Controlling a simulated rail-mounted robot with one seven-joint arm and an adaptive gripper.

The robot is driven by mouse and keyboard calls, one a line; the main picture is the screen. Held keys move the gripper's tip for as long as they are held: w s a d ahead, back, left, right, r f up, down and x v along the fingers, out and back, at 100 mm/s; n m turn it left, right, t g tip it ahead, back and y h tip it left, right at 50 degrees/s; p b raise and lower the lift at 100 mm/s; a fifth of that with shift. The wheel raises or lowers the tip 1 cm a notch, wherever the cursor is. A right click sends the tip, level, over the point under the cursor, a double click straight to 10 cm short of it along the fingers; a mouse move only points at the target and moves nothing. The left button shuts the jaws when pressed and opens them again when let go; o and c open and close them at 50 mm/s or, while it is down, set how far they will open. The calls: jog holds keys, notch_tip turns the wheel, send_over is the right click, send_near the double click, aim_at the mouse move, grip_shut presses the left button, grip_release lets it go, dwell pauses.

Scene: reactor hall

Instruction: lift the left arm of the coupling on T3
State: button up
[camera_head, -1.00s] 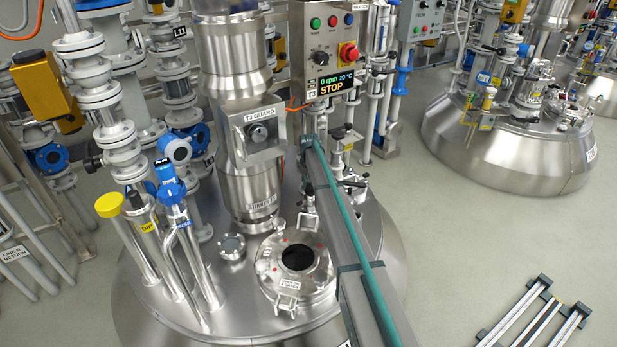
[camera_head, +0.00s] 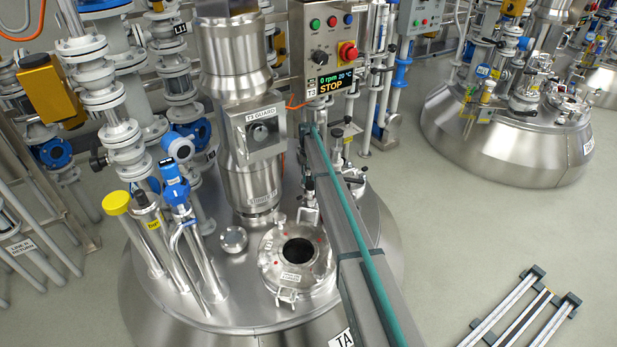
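The vessel T3 (camera_head: 225,318) is a domed steel tank in the foreground, with its T3 control panel (camera_head: 324,82) above it. Right of the grey beam, small steel fittings with dark levers (camera_head: 353,180) stand on the dome. The coupling may be among them. Its two arms are too small and too covered to make out, and I cannot tell whether either one is raised. I see no gripper fingers in this view, so their place relative to the coupling is hidden.
A long grey beam with a teal line (camera_head: 352,235) crosses T3 from the lower right. Left are an open round port (camera_head: 298,252), a yellow-capped pipe (camera_head: 117,203) and the stirrer housing (camera_head: 252,185). A rail frame (camera_head: 522,308) lies on the otherwise clear floor at right.

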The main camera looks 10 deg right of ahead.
jog(key=o, duration=0.4)
jog(key=shift+c, duration=0.2)
notch_tip(320, 180, up, 12)
jog(key=w, duration=0.1)
jog(key=shift+w, duration=0.35)
